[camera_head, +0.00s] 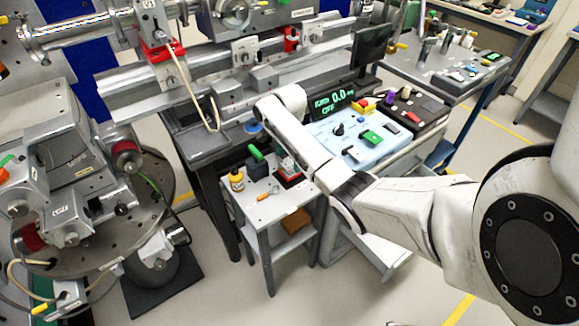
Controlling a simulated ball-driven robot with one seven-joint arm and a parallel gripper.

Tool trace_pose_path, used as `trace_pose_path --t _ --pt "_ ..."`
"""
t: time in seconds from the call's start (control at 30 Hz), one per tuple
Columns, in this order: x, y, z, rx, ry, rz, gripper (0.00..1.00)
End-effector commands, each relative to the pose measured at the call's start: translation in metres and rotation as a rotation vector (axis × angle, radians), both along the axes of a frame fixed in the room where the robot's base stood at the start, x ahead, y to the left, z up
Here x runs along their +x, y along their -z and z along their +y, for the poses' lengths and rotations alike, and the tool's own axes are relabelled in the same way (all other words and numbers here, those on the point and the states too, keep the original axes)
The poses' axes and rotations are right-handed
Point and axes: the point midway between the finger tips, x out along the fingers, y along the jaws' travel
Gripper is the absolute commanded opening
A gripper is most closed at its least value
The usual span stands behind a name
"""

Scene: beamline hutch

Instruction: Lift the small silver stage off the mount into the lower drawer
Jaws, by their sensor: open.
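A small silver block with red parts (287,166), which may be the silver stage on its mount, stands at the back right of a small grey side table (262,211). My arm passes just right of it, so I cannot tell stage and mount apart. A pale drawer (392,268) juts out low on the cabinet under the control bench; it looks open, but my arm hides much of it and its inside. My arm reaches in from the right and bends up beside the side table. My gripper does not show; the arm's end is hidden or turned away.
A blue-white control panel (357,139) stands behind my arm. Floor in front is clear.

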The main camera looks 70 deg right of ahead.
Motion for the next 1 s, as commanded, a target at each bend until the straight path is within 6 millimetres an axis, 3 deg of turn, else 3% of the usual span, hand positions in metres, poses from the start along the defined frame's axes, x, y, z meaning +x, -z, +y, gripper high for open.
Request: trace_pose_path --t 0.13,0.4,1.0 --pt "-0.001 0.015 0.000 -0.001 0.000 0.001 0.89" --pt "-0.001 0.017 0.000 -0.001 0.000 -0.001 0.89" --pt "-0.001 0.017 0.001 0.000 0.000 0.000 0.32"
